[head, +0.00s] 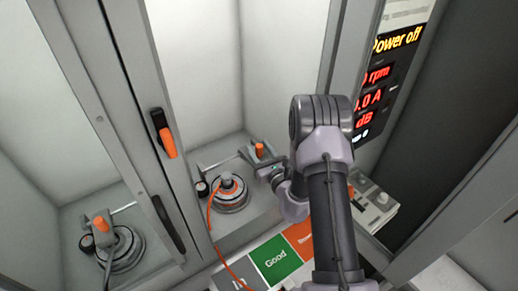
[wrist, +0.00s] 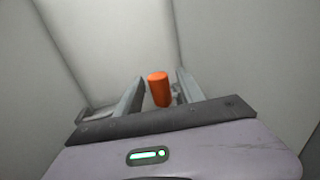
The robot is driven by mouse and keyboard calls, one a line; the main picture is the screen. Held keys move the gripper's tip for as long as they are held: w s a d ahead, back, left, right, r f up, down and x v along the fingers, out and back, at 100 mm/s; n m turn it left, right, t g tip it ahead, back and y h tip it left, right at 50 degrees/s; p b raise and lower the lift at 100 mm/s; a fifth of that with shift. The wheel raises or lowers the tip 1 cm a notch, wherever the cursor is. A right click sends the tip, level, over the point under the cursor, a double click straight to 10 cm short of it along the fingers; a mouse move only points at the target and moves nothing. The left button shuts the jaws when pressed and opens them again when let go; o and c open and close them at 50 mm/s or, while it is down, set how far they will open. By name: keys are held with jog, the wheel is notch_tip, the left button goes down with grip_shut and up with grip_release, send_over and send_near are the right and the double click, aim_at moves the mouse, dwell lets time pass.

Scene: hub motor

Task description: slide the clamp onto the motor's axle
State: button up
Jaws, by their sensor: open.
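The hub motor (head: 231,195) is a round grey disc with a short upright axle (head: 227,180) at its centre. An orange cable runs from it towards the front. The clamp shows as an upright orange handle (head: 259,148) on a grey part, to the right of and behind the axle, apart from it. My gripper (head: 265,166) is at the clamp, reaching in from the right. In the wrist view, the orange handle (wrist: 158,88) stands between the two open fingers of my gripper (wrist: 159,85), with gaps visible at both sides. The clamp's lower part is mostly hidden.
Pale walls enclose the bay closely behind the motor. A door frame with an orange-and-black latch (head: 165,138) stands at the left. Green "Good" (head: 275,258) and orange (head: 303,236) areas lie in front. A display panel (head: 377,85) reads "Power off". A similar fixture (head: 122,250) shows at lower left.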

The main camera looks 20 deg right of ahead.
grip_shut()
dwell(1.4)
